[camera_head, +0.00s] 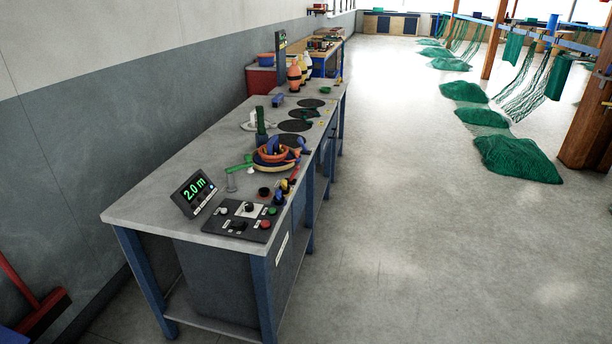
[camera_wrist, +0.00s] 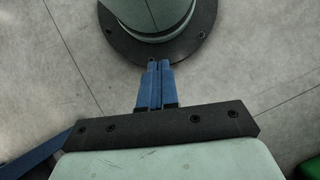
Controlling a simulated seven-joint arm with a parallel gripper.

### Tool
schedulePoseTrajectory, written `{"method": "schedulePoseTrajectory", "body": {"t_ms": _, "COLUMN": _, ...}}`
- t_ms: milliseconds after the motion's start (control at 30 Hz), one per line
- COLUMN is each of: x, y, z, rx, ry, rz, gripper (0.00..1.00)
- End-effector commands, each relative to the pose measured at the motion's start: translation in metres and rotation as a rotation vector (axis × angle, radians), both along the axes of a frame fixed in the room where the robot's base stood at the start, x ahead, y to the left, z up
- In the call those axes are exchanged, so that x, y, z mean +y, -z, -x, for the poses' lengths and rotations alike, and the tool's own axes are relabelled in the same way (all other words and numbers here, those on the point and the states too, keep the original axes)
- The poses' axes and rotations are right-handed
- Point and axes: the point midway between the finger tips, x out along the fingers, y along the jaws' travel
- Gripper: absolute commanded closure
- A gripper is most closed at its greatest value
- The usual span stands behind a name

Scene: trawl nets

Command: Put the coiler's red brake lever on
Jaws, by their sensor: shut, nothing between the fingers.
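The coiler (camera_head: 268,161) stands on the long grey bench in the head view, a round yellow-rimmed drum with orange and blue parts on it. A small red part (camera_head: 295,171) at its front right may be the brake lever; it is too small to tell how it is set. My gripper (camera_wrist: 158,64) shows in the wrist view with its two blue fingers shut together and nothing between them. It points at a pale round column on a dark bolted flange, away from the coiler. My gripper does not show in the head view.
On the bench (camera_head: 152,208), a green-digit display reading 2.0 m (camera_head: 194,193) and a black control box with knobs (camera_head: 240,220) stand nearest. Green nets (camera_head: 517,160) heap at right; the floor between is clear.

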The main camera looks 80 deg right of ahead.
Motion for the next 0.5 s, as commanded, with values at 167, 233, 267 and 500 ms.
{"method": "schedulePoseTrajectory", "body": {"t_ms": 167, "x": -0.025, "y": -0.003, "z": -0.007, "rx": -0.022, "ry": 0.091, "rz": 0.009, "gripper": 1.0}}
{"method": "schedulePoseTrajectory", "body": {"t_ms": 233, "x": -0.035, "y": -0.004, "z": -0.008, "rx": -0.03, "ry": 0.124, "rz": 0.012, "gripper": 1.0}}
{"method": "schedulePoseTrajectory", "body": {"t_ms": 267, "x": -0.039, "y": -0.005, "z": -0.009, "rx": -0.033, "ry": 0.139, "rz": 0.014, "gripper": 1.0}}
{"method": "schedulePoseTrajectory", "body": {"t_ms": 500, "x": -0.077, "y": -0.008, "z": -0.015, "rx": -0.063, "ry": 0.254, "rz": 0.03, "gripper": 1.0}}
